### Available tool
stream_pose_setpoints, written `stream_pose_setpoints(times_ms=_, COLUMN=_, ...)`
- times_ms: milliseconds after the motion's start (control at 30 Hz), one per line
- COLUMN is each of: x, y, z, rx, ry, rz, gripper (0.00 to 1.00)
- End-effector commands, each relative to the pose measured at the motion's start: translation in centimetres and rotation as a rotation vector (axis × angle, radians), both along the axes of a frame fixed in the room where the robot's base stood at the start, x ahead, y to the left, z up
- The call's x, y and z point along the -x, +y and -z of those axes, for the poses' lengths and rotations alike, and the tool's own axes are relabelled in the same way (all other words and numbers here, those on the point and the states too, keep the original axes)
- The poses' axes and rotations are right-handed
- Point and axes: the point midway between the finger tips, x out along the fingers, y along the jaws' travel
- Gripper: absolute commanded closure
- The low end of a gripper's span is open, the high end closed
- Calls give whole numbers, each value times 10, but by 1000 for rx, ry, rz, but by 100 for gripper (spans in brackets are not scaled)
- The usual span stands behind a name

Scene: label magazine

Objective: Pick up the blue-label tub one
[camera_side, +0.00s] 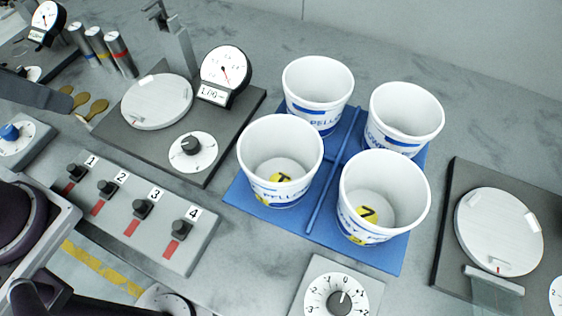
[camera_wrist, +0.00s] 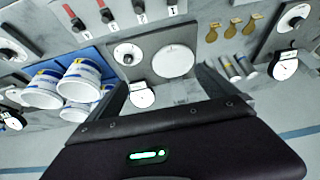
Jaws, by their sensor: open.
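Several white tubs with blue printing stand upright in two rows on a blue tray (camera_side: 245,205). The near left tub (camera_side: 262,138) and near right tub (camera_side: 405,180) each show a yellow tag inside at the bottom. One tag's mark looks like a 1 or T, the other's like a 7. The far left tub (camera_side: 318,78) and far right tub (camera_side: 405,112) hide their floors, so I cannot tell their numbers. In the wrist view the tubs (camera_wrist: 84,72) are at the left, outside the jaws. My gripper (camera_wrist: 162,77) is open, with nothing between its fingers.
A dial-gauge stand (camera_side: 225,70) with a round plate (camera_side: 157,101) is left of the tray. A switch panel (camera_side: 145,210) lies nearer. A knob box (camera_side: 338,292) is in front of the tray. Another round plate (camera_side: 498,232) is at right. Open counter lies behind the tubs.

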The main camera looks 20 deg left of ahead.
Motion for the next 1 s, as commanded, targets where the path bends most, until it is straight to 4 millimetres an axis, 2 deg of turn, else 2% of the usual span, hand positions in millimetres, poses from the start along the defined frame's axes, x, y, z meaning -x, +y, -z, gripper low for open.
stream_pose_setpoints(times_ms=33, x=0, y=0, z=0, rx=0, ry=0, rz=0, gripper=16)
stream_pose_setpoints(times_ms=200, x=0, y=0, z=0, rx=0, ry=0, rz=0, gripper=49)
stream_pose_setpoints(times_ms=267, x=0, y=0, z=0, rx=0, ry=0, rz=0, gripper=61)
stream_pose_setpoints(times_ms=300, x=0, y=0, z=0, rx=0, ry=0, rz=0, gripper=64)
stream_pose_setpoints(times_ms=533, x=0, y=0, z=0, rx=0, ry=0, rz=0, gripper=64)
stream_pose_setpoints(times_ms=600, x=-7, y=4, z=1, rx=-24, ry=-6, rz=1, gripper=64)
stream_pose_setpoints(times_ms=667, x=-28, y=14, z=5, rx=-96, ry=-27, rz=13, gripper=64)
stream_pose_setpoints(times_ms=733, x=-71, y=28, z=13, rx=-227, ry=-76, rz=80, gripper=64)
stream_pose_setpoints(times_ms=800, x=-123, y=28, z=28, rx=-336, ry=-148, rz=238, gripper=64)
stream_pose_setpoints(times_ms=867, x=-160, y=8, z=48, rx=-355, ry=-216, rz=423, gripper=64)
stream_pose_setpoints(times_ms=900, x=-176, y=-14, z=63, rx=-323, ry=-263, rz=554, gripper=64)
stream_pose_setpoints(times_ms=967, x=-186, y=-53, z=84, rx=-220, ry=-331, rz=739, gripper=64)
stream_pose_setpoints(times_ms=1000, x=-184, y=-79, z=94, rx=-125, ry=-374, rz=845, gripper=64)
